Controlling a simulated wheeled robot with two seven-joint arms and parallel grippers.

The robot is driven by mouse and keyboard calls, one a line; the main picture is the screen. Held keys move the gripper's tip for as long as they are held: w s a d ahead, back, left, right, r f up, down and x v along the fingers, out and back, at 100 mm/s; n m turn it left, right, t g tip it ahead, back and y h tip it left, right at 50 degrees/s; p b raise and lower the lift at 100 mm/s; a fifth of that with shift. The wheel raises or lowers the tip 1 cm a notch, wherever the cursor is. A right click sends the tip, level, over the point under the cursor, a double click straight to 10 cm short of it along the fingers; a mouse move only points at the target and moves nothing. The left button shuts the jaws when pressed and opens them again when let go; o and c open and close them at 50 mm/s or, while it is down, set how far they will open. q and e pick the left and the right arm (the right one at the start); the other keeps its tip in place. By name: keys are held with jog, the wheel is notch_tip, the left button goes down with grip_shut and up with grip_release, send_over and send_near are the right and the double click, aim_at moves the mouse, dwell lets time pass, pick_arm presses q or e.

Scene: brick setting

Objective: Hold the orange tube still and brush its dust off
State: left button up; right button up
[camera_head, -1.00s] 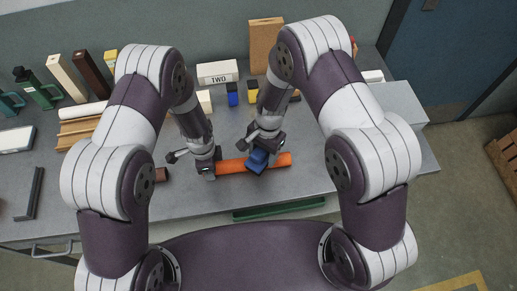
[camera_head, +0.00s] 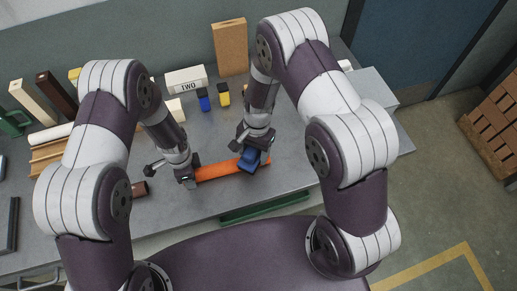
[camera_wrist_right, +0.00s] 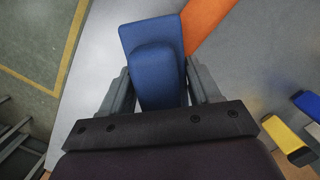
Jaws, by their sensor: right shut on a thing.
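The orange tube (camera_head: 218,170) lies on the grey bench near its front edge. My left gripper (camera_head: 188,180) is at the tube's left end; its fingers are too small and hidden to tell whether they are closed on it. My right gripper (camera_head: 251,157) is shut on a blue block-shaped brush (camera_head: 249,160), held at the tube's right part. In the right wrist view the blue brush (camera_wrist_right: 154,60) sits between the fingers, and the orange tube (camera_wrist_right: 205,20) passes beside it. Whether the brush touches the tube cannot be told. Dust is not discernible.
Behind the arms stand a white block marked TWO (camera_head: 186,80), a tan block (camera_head: 230,47), and small blue (camera_head: 203,99) and yellow (camera_head: 223,95) items. Bare bench lies right of my right gripper.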

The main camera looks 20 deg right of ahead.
jog(key=shift+s+a, duration=0.1)
jog(key=shift+a, duration=2.6)
notch_tip(320, 180, up, 8)
jog(key=shift+r, duration=0.15)
jog(key=shift+d, duration=0.1)
pick_arm(q)
jog(key=o, duration=1.3)
notch_tip(320, 180, up, 12)
